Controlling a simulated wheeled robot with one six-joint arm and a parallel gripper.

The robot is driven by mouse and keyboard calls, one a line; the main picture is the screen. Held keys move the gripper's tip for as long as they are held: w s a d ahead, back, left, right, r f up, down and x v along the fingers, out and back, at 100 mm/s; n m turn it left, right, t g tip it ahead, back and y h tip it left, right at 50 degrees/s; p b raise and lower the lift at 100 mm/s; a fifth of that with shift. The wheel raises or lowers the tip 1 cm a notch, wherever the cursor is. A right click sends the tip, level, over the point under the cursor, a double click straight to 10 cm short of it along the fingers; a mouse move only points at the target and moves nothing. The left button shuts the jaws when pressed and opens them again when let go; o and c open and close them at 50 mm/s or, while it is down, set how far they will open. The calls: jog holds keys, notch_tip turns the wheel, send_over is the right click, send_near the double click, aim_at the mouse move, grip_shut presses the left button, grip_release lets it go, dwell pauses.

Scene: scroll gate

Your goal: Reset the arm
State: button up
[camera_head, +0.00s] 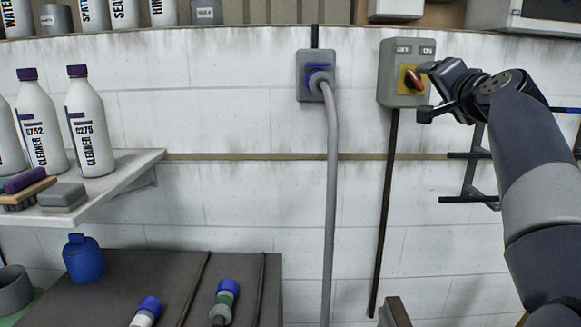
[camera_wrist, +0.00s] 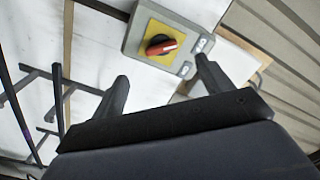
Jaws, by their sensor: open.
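My gripper (camera_head: 428,90) is at the upper right in the head view, close to a grey switch box on the wall. Its two fingers (camera_wrist: 160,85) are spread apart in the wrist view, with nothing between them. The switch box (camera_head: 392,62) has a yellow plate and a red rotary knob (camera_head: 413,79). The knob also shows in the wrist view (camera_wrist: 161,45), ahead of the fingers and apart from them. In the head view the gripper's near finger partly overlaps the box's right edge; whether it touches cannot be told.
A grey socket (camera_head: 310,75) with a blue plug and hanging hose (camera_head: 332,190) is left of the box. A shelf (camera_head: 110,185) with cleaner bottles (camera_head: 86,125) is at left. A dark rack (camera_head: 470,180) is on the wall behind my arm. A dark bench (camera_head: 150,275) holds blue-capped items.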

aim_at(416, 78)
jog(key=w+p, duration=0.4)
jog(key=w, duration=0.6)
jog(key=shift+w+r, duration=0.15)
jog(key=shift+w, duration=0.25)
jog(key=m+p, duration=0.3)
jog(key=m, duration=0.1)
jog(key=shift+s+r, duration=0.25)
jog(key=m+p, duration=0.3)
jog(key=shift+m, duration=0.4)
jog(key=m+p, duration=0.2)
jog(key=m, duration=0.1)
jog(key=shift+r+m, duration=0.1)
jog(key=shift+m, duration=0.2)
jog(key=m+p, duration=0.3)
jog(key=m, duration=0.1)
jog(key=shift+s+m, duration=0.2)
jog(key=shift+m, duration=0.3)
jog(key=shift+s+b, duration=0.65)
jog(key=shift+s, duration=0.8)
